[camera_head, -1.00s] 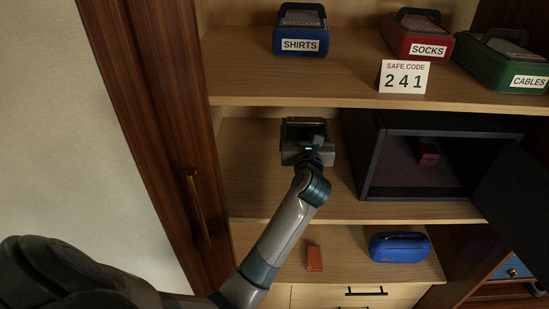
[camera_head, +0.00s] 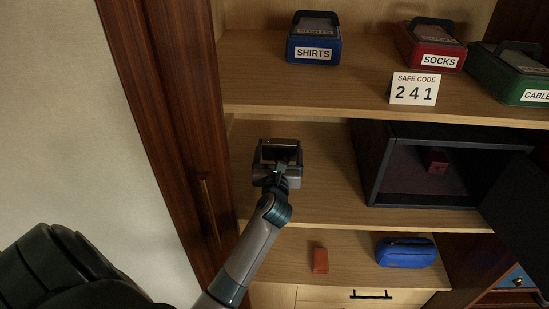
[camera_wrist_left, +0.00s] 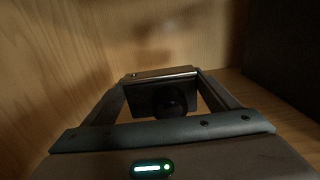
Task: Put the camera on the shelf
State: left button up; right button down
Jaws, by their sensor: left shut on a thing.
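The camera (camera_wrist_left: 162,97) is a small dark body with a round lens and a lighter top edge, seen between my left fingers in the left wrist view. My left gripper (camera_head: 279,150) is shut on it. In the head view the gripper mostly hides the camera. The gripper is in the middle bay of the cabinet, over the left part of the wooden shelf (camera_head: 325,175), left of the safe. I cannot tell whether the camera touches the shelf board. My right gripper is not in view.
An open dark safe (camera_head: 375,165) stands right of the gripper, with a small red box (camera_head: 436,161) inside. Labelled bins (camera_head: 314,54) and a safe code card (camera_head: 414,88) are above. A blue case (camera_head: 405,253) and brown item (camera_head: 320,260) lie below.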

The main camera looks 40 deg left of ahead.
pick_arm(q)
jog(key=shift+s+a+f, duration=0.4)
jog(key=shift+a+f, duration=0.05)
jog(key=shift+a, duration=0.2)
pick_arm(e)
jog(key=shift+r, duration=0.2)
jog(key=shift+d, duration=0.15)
pick_arm(q)
jog(key=shift+f, duration=2.05)
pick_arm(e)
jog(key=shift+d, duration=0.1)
pick_arm(q)
jog(key=shift+f, duration=0.1)
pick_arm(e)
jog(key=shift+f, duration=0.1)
pick_arm(q)
jog(key=o, duration=1.3)
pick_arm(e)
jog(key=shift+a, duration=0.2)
